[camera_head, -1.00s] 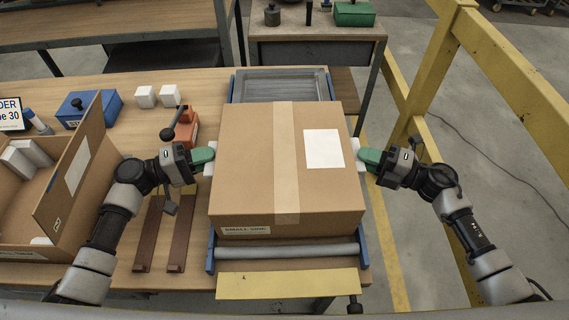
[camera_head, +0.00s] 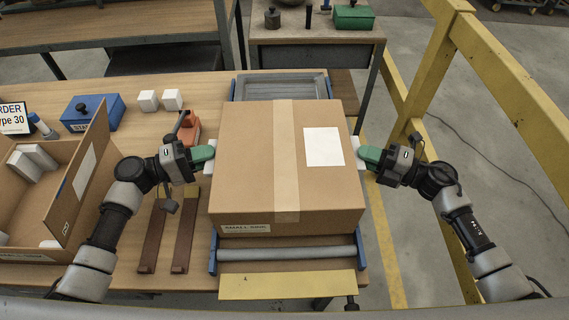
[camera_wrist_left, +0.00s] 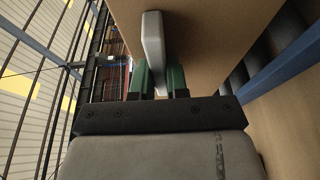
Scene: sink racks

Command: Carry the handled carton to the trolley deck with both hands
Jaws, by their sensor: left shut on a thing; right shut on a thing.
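The closed cardboard carton (camera_head: 250,165), with a tape strip, a blank white label and a "SMALL" tag, is in the middle of the head view, over the blue-sided roller track (camera_head: 290,253). White handles stick out at its left and right sides. My left gripper (camera_head: 207,155) is shut on the left handle (camera_head: 209,166); the left wrist view shows green fingers (camera_wrist_left: 158,80) on both sides of this white handle (camera_wrist_left: 153,42). My right gripper (camera_head: 364,156) is shut on the right handle (camera_head: 357,146). The trolley deck cannot be made out.
An open carton (camera_head: 30,215) with white boxes stands at the left. A blue stamp box (camera_head: 92,113), two white blocks and an orange tool (camera_head: 188,128) lie on the bench. A yellow rail (camera_head: 500,90) stands at the right. Grey floor lies beyond the bench.

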